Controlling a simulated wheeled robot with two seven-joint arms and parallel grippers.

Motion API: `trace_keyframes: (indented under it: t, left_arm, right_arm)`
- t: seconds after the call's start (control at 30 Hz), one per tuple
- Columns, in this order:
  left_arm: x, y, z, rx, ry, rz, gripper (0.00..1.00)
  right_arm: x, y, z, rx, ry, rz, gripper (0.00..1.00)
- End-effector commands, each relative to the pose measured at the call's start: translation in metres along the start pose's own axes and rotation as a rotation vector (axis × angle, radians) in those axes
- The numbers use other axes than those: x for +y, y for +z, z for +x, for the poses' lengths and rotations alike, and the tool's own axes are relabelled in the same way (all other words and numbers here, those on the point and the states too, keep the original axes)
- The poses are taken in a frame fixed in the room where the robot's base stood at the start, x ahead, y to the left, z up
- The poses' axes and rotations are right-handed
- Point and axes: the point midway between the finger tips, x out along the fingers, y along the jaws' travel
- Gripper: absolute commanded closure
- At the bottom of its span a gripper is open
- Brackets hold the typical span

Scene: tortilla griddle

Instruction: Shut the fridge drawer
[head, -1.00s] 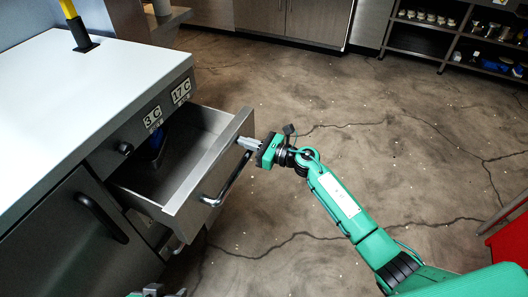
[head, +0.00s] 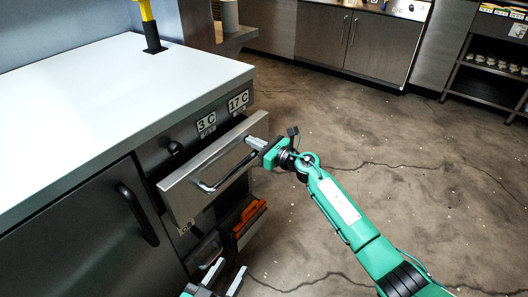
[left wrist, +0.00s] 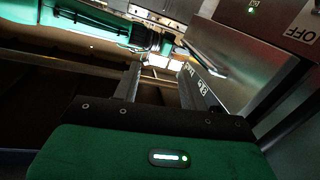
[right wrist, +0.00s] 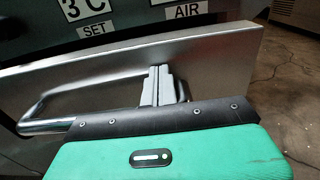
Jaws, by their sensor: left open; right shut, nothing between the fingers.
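The fridge drawer's metal front (head: 205,172) stands just below the labelled panel in the head view, with its bar handle (head: 232,172) across it. Its inside is hidden. How wide a gap stays behind the front is hard to tell. My right gripper (head: 257,143) is shut and empty, its fingertips against the drawer front near the handle's right end. The right wrist view shows the shut fingers (right wrist: 157,86) by the handle (right wrist: 75,105) and the drawer front (right wrist: 215,55). My left gripper (head: 222,277) is open and empty, low in front of the cabinet.
A white countertop (head: 100,95) covers the cabinet, with a dark fridge door (head: 95,235) at the left. Below the drawer is an orange-edged item (head: 249,217). Open floor (head: 400,150) lies to the right. A shelf rack (head: 490,70) stands at the back right.

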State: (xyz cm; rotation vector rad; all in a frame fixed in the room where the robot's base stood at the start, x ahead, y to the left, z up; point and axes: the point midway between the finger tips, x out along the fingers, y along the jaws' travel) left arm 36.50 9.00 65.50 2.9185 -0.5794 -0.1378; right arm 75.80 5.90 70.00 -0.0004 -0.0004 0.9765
Motion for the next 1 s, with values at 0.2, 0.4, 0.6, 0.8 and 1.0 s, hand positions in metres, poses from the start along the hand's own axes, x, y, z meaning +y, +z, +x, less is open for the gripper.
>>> trace_keyframes:
  t: [0.2, 0.4, 0.6, 0.8, 1.0]
  left_arm:
    - [-0.014, -0.073, 0.008, 0.384, -0.008, 0.056, 0.57]
    - [-0.018, -0.13, -0.007, 0.7, -0.003, 0.103, 0.57]
    - [-0.018, -0.164, -0.028, 0.927, 0.007, 0.137, 0.57]
    - [-0.018, -0.168, -0.03, 0.936, 0.008, 0.138, 0.57]
    - [-0.018, -0.169, -0.032, 0.954, 0.009, 0.141, 0.57]
  right_arm:
    - [0.0, -0.003, 0.028, -0.001, 0.001, -0.001, 1.0]
    - [0.0, -0.003, 0.049, -0.001, 0.0, 0.0, 1.0]
    - [0.0, -0.002, 0.063, 0.0, 0.001, 0.0, 1.0]
    - [0.0, 0.0, 0.063, 0.0, 0.0, 0.0, 1.0]
    - [-0.005, -0.001, 0.056, 0.001, -0.001, -0.001, 1.0]
